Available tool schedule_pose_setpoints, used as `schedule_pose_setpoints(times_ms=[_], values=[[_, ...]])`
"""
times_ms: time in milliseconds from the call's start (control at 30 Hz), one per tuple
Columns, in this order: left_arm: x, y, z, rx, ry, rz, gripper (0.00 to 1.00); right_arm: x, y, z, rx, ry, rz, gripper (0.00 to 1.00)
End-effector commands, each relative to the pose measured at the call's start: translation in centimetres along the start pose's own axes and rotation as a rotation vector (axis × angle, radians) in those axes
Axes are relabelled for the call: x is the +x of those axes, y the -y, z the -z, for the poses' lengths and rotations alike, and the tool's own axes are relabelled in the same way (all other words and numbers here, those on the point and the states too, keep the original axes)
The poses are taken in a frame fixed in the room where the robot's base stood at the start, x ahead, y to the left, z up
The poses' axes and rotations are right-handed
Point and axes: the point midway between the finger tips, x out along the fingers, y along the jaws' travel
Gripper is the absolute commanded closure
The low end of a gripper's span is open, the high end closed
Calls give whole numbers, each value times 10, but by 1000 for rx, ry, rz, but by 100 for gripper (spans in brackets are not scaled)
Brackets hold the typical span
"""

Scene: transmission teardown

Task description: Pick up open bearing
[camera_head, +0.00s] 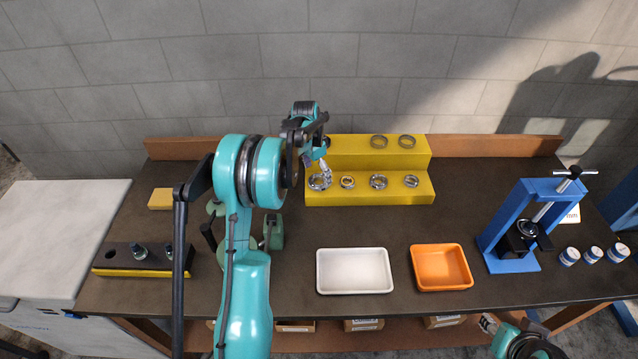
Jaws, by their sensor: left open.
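A yellow stepped stand (330,196) at the back of the table holds several metal bearings on its lower step. One bearing (319,183) sits at the left end under my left gripper (322,174), with others to its right: a smaller one (347,182), a third (378,181) and a right-end one (411,181). I cannot tell which is the open bearing. My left gripper is open and points down at the left-end bearing; whether it touches is too small to tell. My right gripper (488,323) is small and unclear at the bottom edge.
Thin rings (379,141) lie on the stand's upper step. A white tray (355,285) and an orange tray (441,282) stand in front. A blue press (495,240) is at right, a dark block with bolts (118,255) at left. Dark table between stand and trays is clear.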

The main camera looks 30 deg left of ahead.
Motion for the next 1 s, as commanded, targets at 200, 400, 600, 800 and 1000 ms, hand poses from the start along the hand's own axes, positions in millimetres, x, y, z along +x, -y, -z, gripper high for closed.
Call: schedule_pose_setpoints(times_ms=[200,400,600,800,1000], values=[[29,1,0,0,0,0,15,6,0,-4,0,0,0,60],[28,1,0,-1,0,0,17,6,0,-4,0,0,0,60],[28,1,0,0,0,0,70,6,0,-4,0,0,0,60],[28,1,0,0,0,0,79,6,0,-4,0,0,0,60],[24,1,0,-1,0,1,79,5,0,-3,0,0,0,60]])
